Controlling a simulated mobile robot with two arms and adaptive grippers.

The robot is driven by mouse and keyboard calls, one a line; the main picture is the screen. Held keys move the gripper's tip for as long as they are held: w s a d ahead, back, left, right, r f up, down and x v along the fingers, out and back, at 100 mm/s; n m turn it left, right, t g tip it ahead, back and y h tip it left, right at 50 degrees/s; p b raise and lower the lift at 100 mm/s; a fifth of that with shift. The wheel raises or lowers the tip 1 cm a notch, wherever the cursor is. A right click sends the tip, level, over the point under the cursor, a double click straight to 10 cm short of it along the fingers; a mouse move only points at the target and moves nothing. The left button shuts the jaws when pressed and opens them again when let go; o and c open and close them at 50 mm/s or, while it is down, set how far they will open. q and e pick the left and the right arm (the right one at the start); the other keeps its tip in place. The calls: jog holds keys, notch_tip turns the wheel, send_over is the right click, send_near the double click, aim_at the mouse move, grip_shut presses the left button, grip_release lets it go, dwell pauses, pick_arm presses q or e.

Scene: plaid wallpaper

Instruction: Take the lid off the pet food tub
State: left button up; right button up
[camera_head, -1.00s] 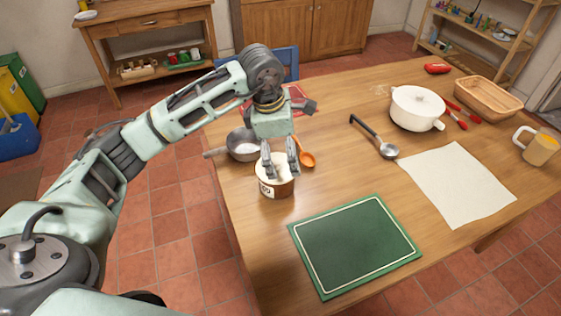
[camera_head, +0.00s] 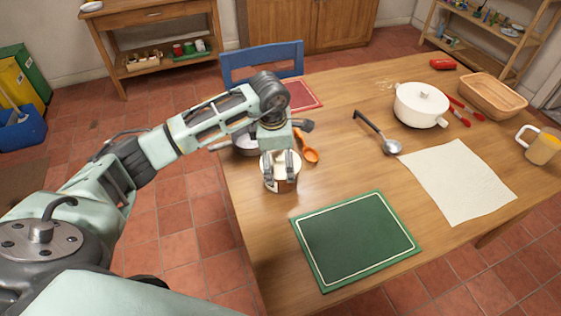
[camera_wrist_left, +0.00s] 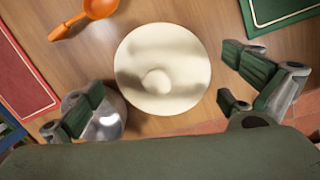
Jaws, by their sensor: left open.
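The pet food tub (camera_head: 284,187) is a small pale round container with a brown and white label, upright near the table's left edge. Its round cream lid (camera_wrist_left: 178,45) with a knob (camera_wrist_left: 157,82) in the middle is seen from above in the wrist view and appears to sit on the tub. My left gripper (camera_head: 280,182) points down at the tub, fingers apart and empty. In the head view the fingers cover much of the tub. In the wrist view the left gripper (camera_wrist_left: 163,103) has its fingers on either side of the lid, apart from it. My right gripper is not in view.
A metal pan (camera_head: 247,144) and an orange spoon (camera_head: 311,156) are close behind the tub. A green board (camera_head: 357,240) lies in front to the right. A ladle (camera_head: 390,146), a cloth (camera_head: 458,182) and a white pot (camera_head: 420,106) are farther right.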

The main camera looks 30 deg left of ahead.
pick_arm(q)
jog(key=c, duration=1.5)
jog(key=shift+r, duration=0.1)
